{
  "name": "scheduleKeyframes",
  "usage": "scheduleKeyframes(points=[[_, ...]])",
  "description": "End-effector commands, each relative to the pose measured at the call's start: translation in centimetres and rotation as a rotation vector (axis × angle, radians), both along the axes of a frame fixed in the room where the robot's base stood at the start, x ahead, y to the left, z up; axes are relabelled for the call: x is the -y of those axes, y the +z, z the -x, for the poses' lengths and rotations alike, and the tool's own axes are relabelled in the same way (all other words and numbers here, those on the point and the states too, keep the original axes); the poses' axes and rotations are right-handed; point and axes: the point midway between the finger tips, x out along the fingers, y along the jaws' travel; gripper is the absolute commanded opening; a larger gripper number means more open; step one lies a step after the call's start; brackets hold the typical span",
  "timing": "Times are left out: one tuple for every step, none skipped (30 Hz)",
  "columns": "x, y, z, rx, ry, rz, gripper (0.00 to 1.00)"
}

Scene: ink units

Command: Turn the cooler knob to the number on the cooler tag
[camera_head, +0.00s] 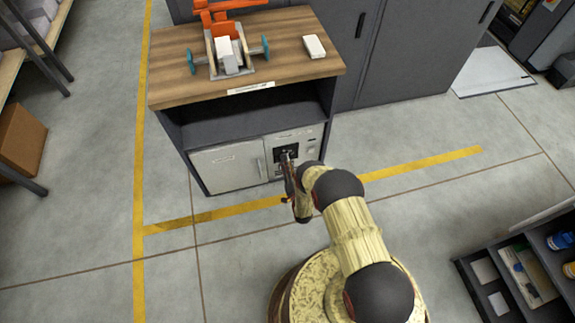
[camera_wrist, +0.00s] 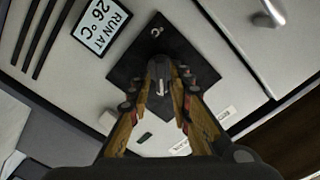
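The cooler tag (camera_wrist: 103,25) reads "RUN AT 26 °C" in the wrist view. It is a pale label on the light panel, left of a black square plate (camera_wrist: 124,72). The cooler knob (camera_wrist: 160,72) is a grey-black round knob with a light pointer line, on that plate. My gripper (camera_wrist: 162,88) has one finger on each side of the knob, very near it. I cannot tell whether the fingers press on it. The dial's numbers are not readable. In the head view my gripper (camera_head: 288,163) reaches to the dark dial area on the cooler's front (camera_head: 310,147).
The cooler sits in the lower bay of a dark cabinet with a wooden top (camera_head: 175,88). An orange and grey device (camera_head: 225,50) and a white block (camera_head: 314,46) stand on top. A white door (camera_head: 228,166) is left of the dial. Open floor lies in front.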

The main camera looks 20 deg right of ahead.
Motion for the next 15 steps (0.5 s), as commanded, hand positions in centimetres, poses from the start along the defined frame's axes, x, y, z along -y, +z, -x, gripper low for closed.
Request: scheduleKeyframes(points=[[-0.01, 0.04, -0.03, 0.001, 0.001, 0.000, 0.25], [-0.02, 0.05, -0.04, 0.001, 0.000, 0.000, 0.27], [-0.01, 0.06, -0.05, 0.001, 0.000, 0.000, 0.29], [-0.02, 0.06, -0.06, 0.001, 0.000, 0.000, 0.29], [-0.03, 0.07, -0.06, 0.001, 0.000, 0.000, 0.29], [-0.03, 0.07, -0.06, 0.002, 0.001, 0.000, 0.29], [-0.03, 0.08, -0.07, 0.002, 0.001, 0.000, 0.29], [-0.03, 0.08, -0.07, 0.002, 0.001, 0.000, 0.29], [-0.04, 0.09, -0.08, 0.002, 0.001, 0.000, 0.29], [-0.04, 0.09, -0.07, 0.002, 0.001, 0.000, 0.29], [-0.04, 0.09, -0.05, 0.002, 0.001, 0.000, 0.29], [-0.04, 0.08, 0.05, 0.002, 0.001, 0.000, 0.29], [-0.04, 0.06, 0.18, 0.001, 0.001, 0.000, 0.29], [-0.04, 0.05, 0.38, 0.001, 0.001, 0.000, 0.29], [-0.04, 0.05, 0.72, 0.001, 0.001, 0.000, 0.29]])
